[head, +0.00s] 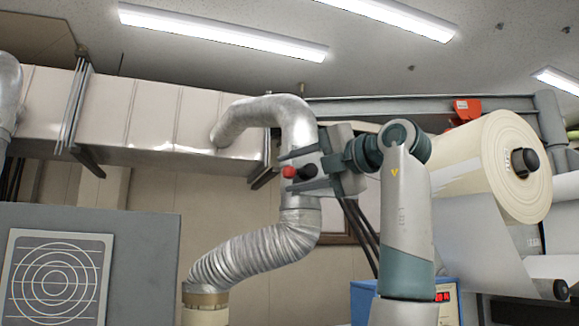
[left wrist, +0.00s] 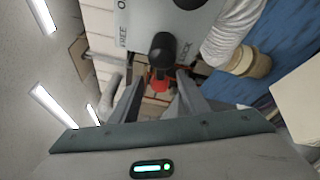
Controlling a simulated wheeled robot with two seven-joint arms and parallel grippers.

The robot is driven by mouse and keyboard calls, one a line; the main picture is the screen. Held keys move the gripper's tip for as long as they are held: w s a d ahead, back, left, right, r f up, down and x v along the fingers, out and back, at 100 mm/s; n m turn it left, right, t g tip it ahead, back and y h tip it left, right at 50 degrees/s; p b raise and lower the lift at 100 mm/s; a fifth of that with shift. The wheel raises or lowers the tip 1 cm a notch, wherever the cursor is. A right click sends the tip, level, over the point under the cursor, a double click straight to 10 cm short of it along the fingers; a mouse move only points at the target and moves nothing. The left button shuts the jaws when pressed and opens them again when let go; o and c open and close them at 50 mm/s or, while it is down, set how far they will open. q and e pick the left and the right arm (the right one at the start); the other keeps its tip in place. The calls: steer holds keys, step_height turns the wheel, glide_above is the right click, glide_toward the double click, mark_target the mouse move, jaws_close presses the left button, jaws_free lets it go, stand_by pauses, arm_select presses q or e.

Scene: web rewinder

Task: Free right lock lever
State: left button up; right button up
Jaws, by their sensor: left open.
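The lock lever (head: 289,172) has a red end and a black part beside it. In the left wrist view the lever (left wrist: 161,46) shows its black part in front of a light grey plate (left wrist: 135,22) marked FREE on the left and LOCK on the right; its red end is toward my gripper. My left gripper (head: 282,173) is open, its fingers pointing left in the head view, above and below the lever. In the left wrist view the red end shows between the fingertips (left wrist: 158,85). I cannot tell whether a finger touches it. My right gripper is not in view.
A silver flexible duct (head: 235,255) rises just behind my gripper. A grey panel with a circle pattern (head: 55,278) is at the left.

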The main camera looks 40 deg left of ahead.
arm_select(q)
steer(key=shift+a, duration=0.8)
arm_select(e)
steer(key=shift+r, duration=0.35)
arm_select(q)
steer(key=shift+d, duration=0.1)
steer(key=c, duration=1.1)
steer(key=shift+o, duration=0.2)
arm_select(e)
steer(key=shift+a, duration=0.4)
